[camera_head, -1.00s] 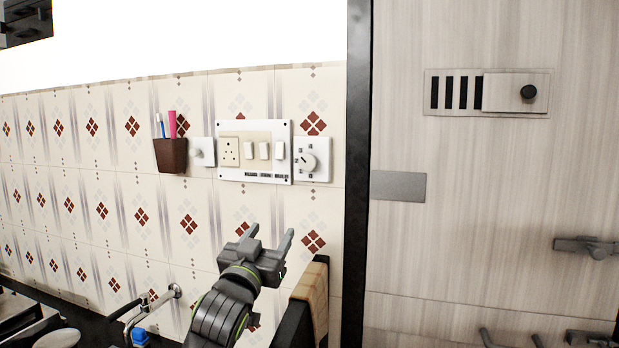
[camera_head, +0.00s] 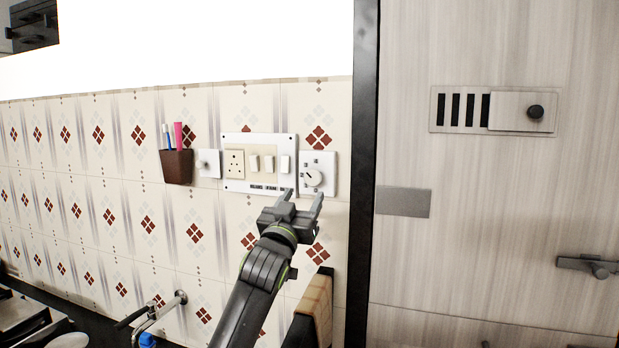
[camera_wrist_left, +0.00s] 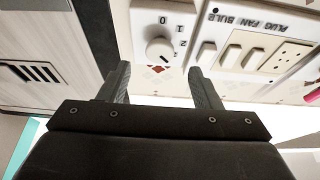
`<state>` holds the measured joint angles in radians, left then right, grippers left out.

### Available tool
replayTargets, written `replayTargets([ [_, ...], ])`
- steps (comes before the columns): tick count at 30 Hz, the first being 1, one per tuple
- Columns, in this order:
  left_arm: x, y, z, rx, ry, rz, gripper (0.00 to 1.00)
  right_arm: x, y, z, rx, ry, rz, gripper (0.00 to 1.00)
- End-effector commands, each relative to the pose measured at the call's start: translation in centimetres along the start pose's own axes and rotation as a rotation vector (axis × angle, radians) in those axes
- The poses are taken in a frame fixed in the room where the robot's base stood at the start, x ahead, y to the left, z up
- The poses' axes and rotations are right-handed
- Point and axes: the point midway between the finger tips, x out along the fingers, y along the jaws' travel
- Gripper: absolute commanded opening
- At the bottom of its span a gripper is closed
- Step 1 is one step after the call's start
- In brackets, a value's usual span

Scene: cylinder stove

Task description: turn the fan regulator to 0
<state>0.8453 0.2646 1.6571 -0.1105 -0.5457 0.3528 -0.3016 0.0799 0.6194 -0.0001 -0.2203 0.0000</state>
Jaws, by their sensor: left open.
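The fan regulator (camera_head: 318,174) is a white square plate with a round white knob (camera_head: 313,177), on the tiled wall right of the switch panel. In the left wrist view the regulator (camera_wrist_left: 162,25) shows upside down, its knob (camera_wrist_left: 159,49) beyond and between the fingers, with 0, 1 and 2 marked. Its pointer setting is too small to read surely. My left gripper (camera_head: 304,194) is open and empty, just below the knob, apart from it as far as I can tell. It also shows in the left wrist view (camera_wrist_left: 160,82). My right gripper is not in view.
The switch panel (camera_head: 259,139) with socket and switches is left of the regulator. A dark door frame (camera_head: 364,120) and wooden door (camera_head: 480,260) stand right.

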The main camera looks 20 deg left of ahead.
Motion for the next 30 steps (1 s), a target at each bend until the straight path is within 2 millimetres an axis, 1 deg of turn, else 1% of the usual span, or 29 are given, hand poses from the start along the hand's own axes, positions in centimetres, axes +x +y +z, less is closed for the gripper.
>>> replayTargets([
  [1, 1.0, 0.0, -0.3, 0.0, -0.002, -0.001, 0.58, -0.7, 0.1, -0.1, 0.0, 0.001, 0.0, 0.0],
  [6, 3.3, 0.0, -0.3, 0.001, -0.002, 0.0, 0.58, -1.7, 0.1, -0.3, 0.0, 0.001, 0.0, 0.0],
  [12, 5.2, 0.0, -0.2, 0.001, -0.001, -0.001, 0.58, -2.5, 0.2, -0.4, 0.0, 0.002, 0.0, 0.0],
  [18, 5.9, 0.0, 0.0, 0.001, 0.0, 0.0, 0.58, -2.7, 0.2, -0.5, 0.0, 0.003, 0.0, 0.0],
  [26, 5.9, 0.0, 0.0, 0.001, 0.0, 0.0, 0.58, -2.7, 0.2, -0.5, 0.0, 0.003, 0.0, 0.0],
  [28, 5.9, 0.0, 0.0, 0.001, 0.0, 0.0, 0.51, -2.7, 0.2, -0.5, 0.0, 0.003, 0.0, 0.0],
  [30, 5.9, 0.0, 0.0, 0.001, 0.0, 0.0, 0.42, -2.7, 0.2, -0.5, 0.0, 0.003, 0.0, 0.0],
])
